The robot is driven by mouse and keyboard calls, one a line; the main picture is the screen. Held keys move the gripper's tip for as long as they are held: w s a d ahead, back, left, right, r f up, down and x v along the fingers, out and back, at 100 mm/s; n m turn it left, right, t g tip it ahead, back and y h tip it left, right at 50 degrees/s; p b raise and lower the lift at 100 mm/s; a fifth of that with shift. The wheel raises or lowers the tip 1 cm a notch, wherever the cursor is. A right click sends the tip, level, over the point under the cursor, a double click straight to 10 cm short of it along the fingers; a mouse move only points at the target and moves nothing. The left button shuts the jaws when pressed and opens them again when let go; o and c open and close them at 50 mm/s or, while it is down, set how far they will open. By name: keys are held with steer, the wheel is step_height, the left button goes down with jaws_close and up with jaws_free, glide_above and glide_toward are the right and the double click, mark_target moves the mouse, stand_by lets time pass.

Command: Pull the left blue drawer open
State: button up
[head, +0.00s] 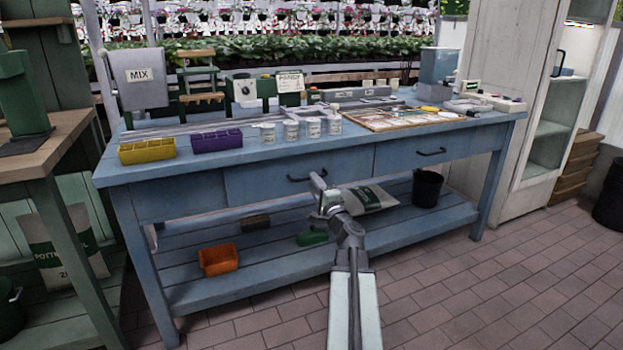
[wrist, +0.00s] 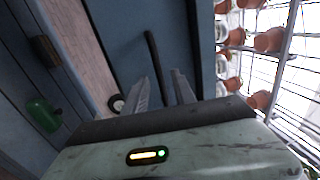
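The left blue drawer (head: 255,186) is in the front of the blue workbench and looks shut. Its dark bar handle (head: 305,178) is partly beside my gripper. In the wrist view the handle (wrist: 152,55) runs lengthwise, its lower end appearing between the fingers. My gripper (head: 318,180) is in front of the drawer's right part, near the handle. In the wrist view its two fingers (wrist: 160,80) stand apart with nothing clasped. I cannot tell how far the fingertips are from the handle.
The right drawer (head: 400,158) with its own handle (head: 432,152) is beside it. The lower shelf holds an orange bin (head: 218,260), a green object (head: 312,238), a white bag (head: 368,198) and a black bucket (head: 427,188). Brick floor (head: 470,290) is clear in front.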

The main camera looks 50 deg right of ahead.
steer(key=x, duration=0.3)
steer(key=shift+w+d, duration=0.1)
steer(key=shift+w, duration=0.25)
jaws_close()
stand_by(1.0)
